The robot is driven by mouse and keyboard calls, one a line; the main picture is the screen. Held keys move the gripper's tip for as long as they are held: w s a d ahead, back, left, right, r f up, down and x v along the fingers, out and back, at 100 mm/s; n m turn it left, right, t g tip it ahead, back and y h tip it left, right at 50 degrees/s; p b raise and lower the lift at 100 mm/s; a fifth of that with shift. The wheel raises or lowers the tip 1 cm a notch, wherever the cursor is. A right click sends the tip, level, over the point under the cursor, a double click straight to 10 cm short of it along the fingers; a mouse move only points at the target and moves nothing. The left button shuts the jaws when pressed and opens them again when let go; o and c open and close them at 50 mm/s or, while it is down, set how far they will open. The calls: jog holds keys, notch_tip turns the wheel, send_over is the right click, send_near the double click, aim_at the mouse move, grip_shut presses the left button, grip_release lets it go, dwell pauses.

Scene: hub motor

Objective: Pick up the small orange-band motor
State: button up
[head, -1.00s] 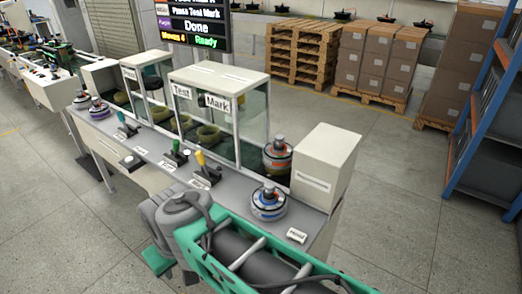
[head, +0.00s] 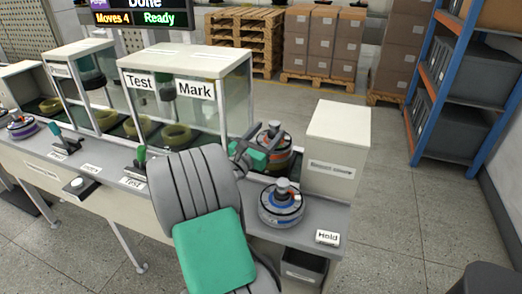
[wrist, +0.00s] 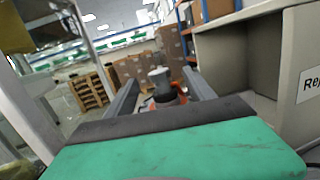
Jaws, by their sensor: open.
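The small orange-band motor (head: 275,142), with a grey cap on top, stands at the back of the bench beside the beige box. In the head view my gripper (head: 257,148) is at its left and partly covers it. The wrist view shows the motor (wrist: 161,84) lined up between the two dark fingers of my open gripper (wrist: 160,80). The fingers do not visibly close on it. I cannot tell how far it sits between the fingertips. Its lower part is hidden behind my green gripper body in the wrist view.
A larger blue-band motor (head: 282,205) stands in front, near the Hold label (head: 327,237). The beige box (head: 336,150) is close on the right. The glass Test/Mark booth (head: 186,95) is close on the left. A purple-band motor (head: 23,127) is at far left.

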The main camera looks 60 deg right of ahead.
aim_at(276, 122)
jog(key=shift+n, duration=0.3)
jog(key=d, duration=0.5)
jog(key=d+r, duration=0.1)
jog(key=d, duration=0.1)
jog(key=shift+s+d, duration=0.1)
jog(key=shift+d, duration=0.3)
jog(key=shift+r, duration=0.1)
grip_shut()
jog(key=shift+r, duration=0.25)
